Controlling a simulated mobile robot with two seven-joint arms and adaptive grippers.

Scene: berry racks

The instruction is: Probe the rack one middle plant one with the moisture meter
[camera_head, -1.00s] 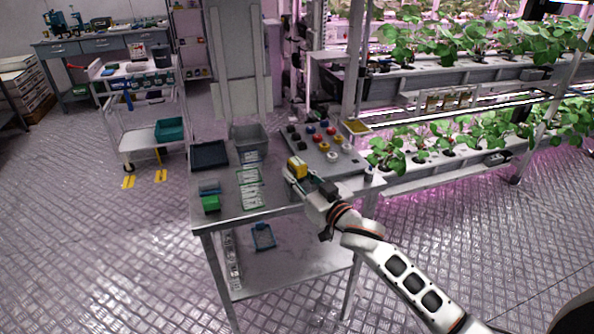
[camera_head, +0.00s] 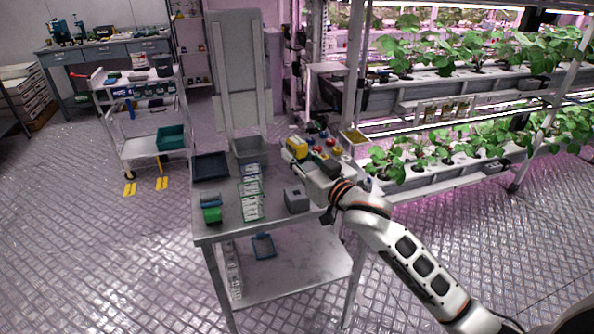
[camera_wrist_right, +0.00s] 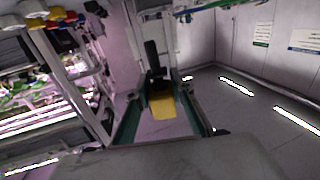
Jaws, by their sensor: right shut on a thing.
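My right gripper (camera_head: 296,157) is shut on a yellow and dark handheld thing, which looks like the moisture meter (camera_head: 299,147), and holds it above the right part of the metal table. In the right wrist view the meter's yellow body (camera_wrist_right: 163,107) sits between the two fingers, with a dark part beyond it. Leafy plants stand in white troughs on the rack, in an upper row (camera_head: 470,47) and a lower row (camera_head: 420,151), to the right of the gripper and apart from it. I cannot tell which one is middle plant one. My left gripper is out of view.
The metal table (camera_head: 230,227) carries a dark tray (camera_head: 211,166), a grey bin (camera_head: 250,150), white label cards (camera_head: 251,197), a green box (camera_head: 212,215) and a grey block (camera_head: 297,200). A panel of coloured knobs lies partly behind my gripper. A rack post (camera_head: 355,75) stands close behind the table.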

